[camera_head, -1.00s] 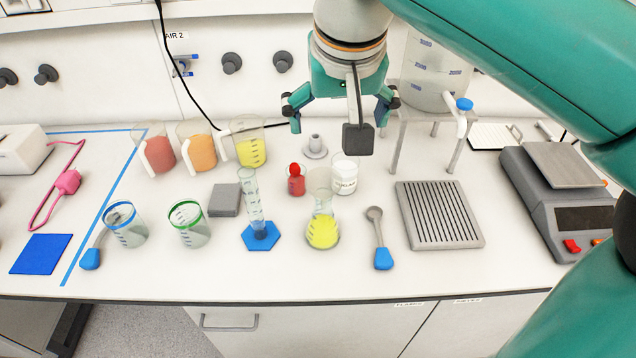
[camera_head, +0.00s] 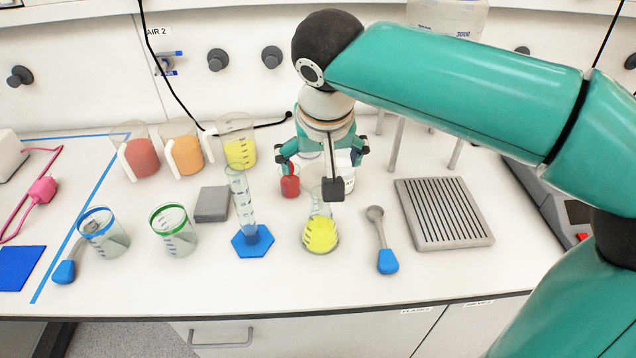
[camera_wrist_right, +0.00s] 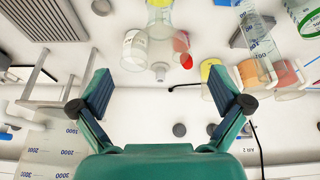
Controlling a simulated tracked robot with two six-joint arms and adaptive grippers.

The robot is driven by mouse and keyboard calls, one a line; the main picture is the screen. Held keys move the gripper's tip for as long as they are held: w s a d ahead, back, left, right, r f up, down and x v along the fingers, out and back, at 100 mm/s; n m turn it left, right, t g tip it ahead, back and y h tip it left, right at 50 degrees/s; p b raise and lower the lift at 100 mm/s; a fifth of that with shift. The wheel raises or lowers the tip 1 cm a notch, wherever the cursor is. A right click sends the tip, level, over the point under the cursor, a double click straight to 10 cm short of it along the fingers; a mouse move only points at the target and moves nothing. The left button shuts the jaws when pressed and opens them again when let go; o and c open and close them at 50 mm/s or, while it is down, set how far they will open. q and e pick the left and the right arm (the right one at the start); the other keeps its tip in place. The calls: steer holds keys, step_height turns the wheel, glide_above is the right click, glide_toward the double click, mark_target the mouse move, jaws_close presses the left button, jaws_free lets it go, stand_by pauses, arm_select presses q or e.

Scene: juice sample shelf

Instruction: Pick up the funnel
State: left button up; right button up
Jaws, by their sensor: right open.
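The small pale funnel (camera_wrist_right: 158,71) stands on the bench in the right wrist view, centred between the fingers of my right gripper (camera_wrist_right: 158,86). The gripper is open, with a finger on each side of the funnel's line and nothing held. In the head view my right gripper (camera_head: 321,166) is low over the bench, behind the yellow flask (camera_head: 320,234), and its body hides the funnel. I cannot tell the exact gap between fingers and funnel. My left gripper is not in view.
A red bottle (camera_head: 290,185) and a white jar (camera_head: 347,172) stand close by the gripper. A measuring cylinder (camera_head: 246,210), beakers with red, orange and yellow liquid (camera_head: 240,152) and a stand leg (camera_head: 395,145) are near. A grooved grey plate (camera_head: 443,238) lies to the right.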

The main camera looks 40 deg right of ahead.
mark_target(320, 175)
steer(key=shift+x, duration=2.95)
steer(key=c, duration=1.1)
